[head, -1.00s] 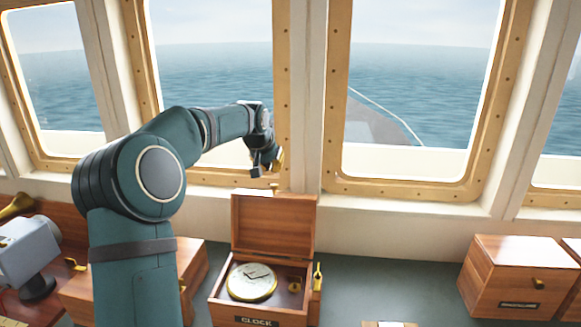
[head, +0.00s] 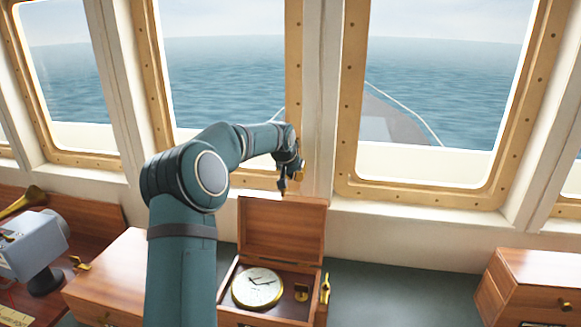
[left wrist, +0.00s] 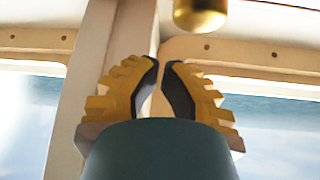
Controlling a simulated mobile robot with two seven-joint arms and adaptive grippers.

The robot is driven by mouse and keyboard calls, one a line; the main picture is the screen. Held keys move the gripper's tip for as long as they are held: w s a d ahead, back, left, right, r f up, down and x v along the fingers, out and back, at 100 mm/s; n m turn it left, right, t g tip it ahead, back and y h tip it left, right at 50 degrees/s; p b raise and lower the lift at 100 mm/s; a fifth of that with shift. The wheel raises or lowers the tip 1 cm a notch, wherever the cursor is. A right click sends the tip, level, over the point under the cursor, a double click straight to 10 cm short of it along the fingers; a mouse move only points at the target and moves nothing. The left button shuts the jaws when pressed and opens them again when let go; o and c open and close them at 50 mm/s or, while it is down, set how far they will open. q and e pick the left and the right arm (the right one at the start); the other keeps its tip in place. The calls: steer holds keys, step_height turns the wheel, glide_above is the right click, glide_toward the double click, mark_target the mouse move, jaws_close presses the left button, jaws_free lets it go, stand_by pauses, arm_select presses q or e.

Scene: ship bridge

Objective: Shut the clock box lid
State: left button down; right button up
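The wooden clock box (head: 229,276) stands on the counter at the bottom middle of the head view. Its lid (head: 281,231) is open and stands up at the back. A round white-faced clock (head: 257,287) with a brass rim lies inside, with a small brass fitting (head: 301,292) to its right. My left gripper (head: 283,190) is just above the lid's top edge and looks apart from it; the depth gap is hard to judge. In the left wrist view its fingers (left wrist: 162,64) are drawn together with nothing held. My right gripper is out of view.
A closed wooden box (head: 112,268) is left of the clock box, partly behind my left arm. Another closed box (head: 530,285) stands at the right. A grey device (head: 35,245) is far left. Dark counter (head: 400,290) is clear right of the clock box. Windows rise behind.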

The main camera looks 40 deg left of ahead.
arm_select(q)
steer(key=shift+s+d+f, duration=0.15)
steer(key=shift+s+d, duration=0.15)
steer(key=shift+s, duration=0.5)
steer(key=shift+s+d+f, duration=0.1)
steer(key=shift+s+d, duration=0.15)
steer(key=shift+s, duration=0.55)
